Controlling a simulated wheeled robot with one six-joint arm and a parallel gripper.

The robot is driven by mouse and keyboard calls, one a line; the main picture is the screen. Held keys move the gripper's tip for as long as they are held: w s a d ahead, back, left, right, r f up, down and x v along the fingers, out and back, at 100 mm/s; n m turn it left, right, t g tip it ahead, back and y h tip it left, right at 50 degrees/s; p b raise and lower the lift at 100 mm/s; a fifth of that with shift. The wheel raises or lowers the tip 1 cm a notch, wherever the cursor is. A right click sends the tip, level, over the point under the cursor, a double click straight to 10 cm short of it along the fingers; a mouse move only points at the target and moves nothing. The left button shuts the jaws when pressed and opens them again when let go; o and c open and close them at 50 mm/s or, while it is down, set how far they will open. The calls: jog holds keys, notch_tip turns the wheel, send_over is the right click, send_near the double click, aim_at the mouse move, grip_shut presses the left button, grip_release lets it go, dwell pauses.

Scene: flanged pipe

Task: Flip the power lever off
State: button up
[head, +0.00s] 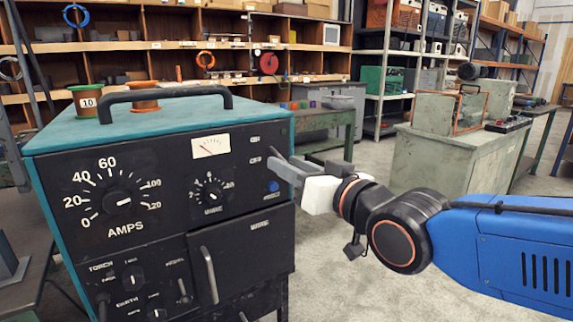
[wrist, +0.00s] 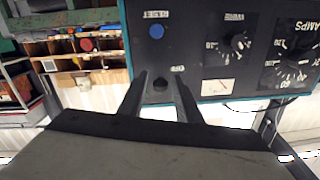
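A teal power unit (head: 150,128) with a black front panel (head: 140,235) stands at the left in the head view. My gripper (head: 274,160) is at the panel's upper right, beside two small white labels, above a blue button (head: 273,186). In the wrist view my gripper (wrist: 160,78) is open, its two grey fingers apart. A small dark knob-like piece, perhaps the power lever (wrist: 160,84), shows between the fingertips. I cannot tell whether they touch it or which way it is set. In the head view my gripper hides that spot.
The panel also holds an amps dial (head: 118,202), a smaller dial (head: 211,190) and a meter (head: 210,146). A black handle (head: 165,94) and cable spools (head: 87,100) are on top. A grey-green cabinet (head: 440,165) stands at right, with open floor between.

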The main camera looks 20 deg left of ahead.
jog(key=shift+w+a, duration=0.35)
jog(key=shift+a, duration=0.15)
jog(key=shift+c, duration=0.3)
grip_shut()
jog(key=shift+f, duration=0.1)
jog(key=shift+w+a+f+t+y, duration=0.1)
jog(key=shift+f+t+y, duration=0.25)
jog(key=shift+t+y, duration=0.3)
